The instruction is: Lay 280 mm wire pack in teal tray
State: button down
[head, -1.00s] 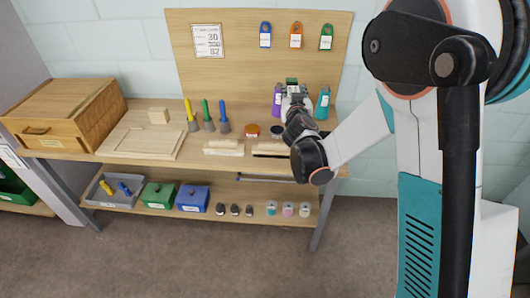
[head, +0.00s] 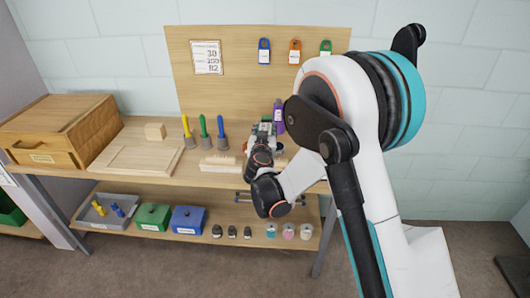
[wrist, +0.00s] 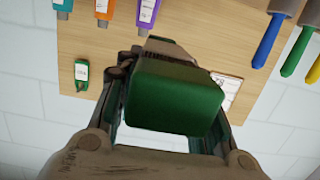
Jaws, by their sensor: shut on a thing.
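My gripper (head: 262,131) is above the back of the bench, in front of the upright board. In the wrist view it (wrist: 172,95) is shut on a green block (wrist: 175,98), which fills the space between the fingers. The block shows only as a small green patch in the head view. No readable label shows on it, so I cannot tell whether it is the 280 mm wire pack. I cannot make out a teal tray in either current view; my arm hides the right end of the bench.
The lower shelf holds a grey tray (head: 88,216), a green box (head: 153,217) and a blue box (head: 188,219).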

jog(key=shift+f+b, duration=1.05)
jog(key=shift+f, duration=2.25)
jog(key=shift+f, duration=0.55)
jog(key=c, duration=1.1)
grip_release()
jog(key=shift+o, duration=0.2)
jog(key=shift+r, duration=0.1)
